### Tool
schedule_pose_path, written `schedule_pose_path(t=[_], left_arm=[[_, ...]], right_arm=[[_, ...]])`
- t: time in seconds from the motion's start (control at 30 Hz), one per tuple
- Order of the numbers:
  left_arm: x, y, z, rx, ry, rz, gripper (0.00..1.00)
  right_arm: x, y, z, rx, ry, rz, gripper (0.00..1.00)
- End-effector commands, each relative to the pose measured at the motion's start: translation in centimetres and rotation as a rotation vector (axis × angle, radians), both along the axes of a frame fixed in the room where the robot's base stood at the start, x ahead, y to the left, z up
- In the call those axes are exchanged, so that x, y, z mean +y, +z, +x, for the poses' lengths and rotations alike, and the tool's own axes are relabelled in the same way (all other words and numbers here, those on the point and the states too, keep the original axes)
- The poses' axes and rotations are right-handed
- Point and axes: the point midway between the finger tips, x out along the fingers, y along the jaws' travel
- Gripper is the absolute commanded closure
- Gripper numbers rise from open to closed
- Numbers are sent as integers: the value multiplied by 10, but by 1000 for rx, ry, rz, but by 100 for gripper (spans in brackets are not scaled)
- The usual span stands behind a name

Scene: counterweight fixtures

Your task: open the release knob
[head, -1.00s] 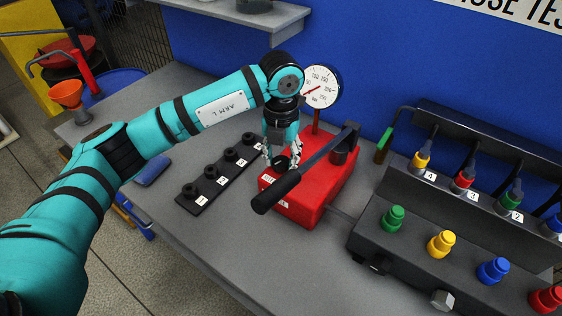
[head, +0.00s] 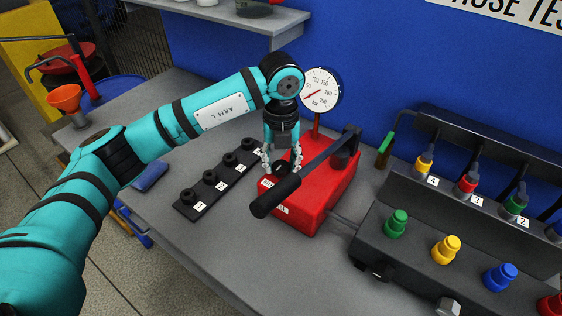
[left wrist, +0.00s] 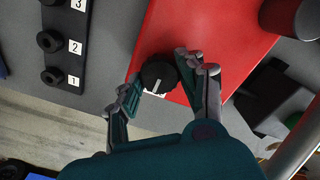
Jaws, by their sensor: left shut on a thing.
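The release knob (head: 281,168) is a black round knob on top of the red pump body (head: 318,205), at its left end. In the left wrist view the knob (left wrist: 158,77) shows a pale line across its top. My left gripper (head: 282,171) points down over it, with one finger on each side, and is shut on the knob. In the left wrist view the fingertips (left wrist: 157,80) flank the knob. The fingers partly hide it in the head view. My right gripper is not in view.
A black lever handle (head: 290,187) slants over the pump close to my left gripper. A pressure gauge (head: 320,89) stands behind. A numbered black rack (head: 217,183) lies left. A black manifold (head: 430,265) with coloured fittings stands right. The front of the grey bench (head: 250,240) is clear.

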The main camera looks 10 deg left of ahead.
Motion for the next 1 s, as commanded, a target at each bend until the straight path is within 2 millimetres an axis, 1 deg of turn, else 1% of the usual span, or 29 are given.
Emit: schedule_pose_path(t=[0.1,0.13,0.3,0.47,0.57,0.67,0.77,1.0], left_arm=[[0,1,1,-2,3,0,93],[0,1,1,-2,3,0,58],[0,1,1,-2,1,0,38],[0,0,0,-1,0,-1,38],[0,1,0,-1,0,-1,38],[0,8,1,-3,0,-1,38],[0,22,1,-6,0,-1,38],[0,74,1,-5,0,-2,38]], right_arm=[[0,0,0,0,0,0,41],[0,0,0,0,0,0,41],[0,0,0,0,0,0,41],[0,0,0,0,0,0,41],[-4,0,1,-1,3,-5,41],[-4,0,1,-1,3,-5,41],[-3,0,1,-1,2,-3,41],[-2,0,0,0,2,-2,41]])
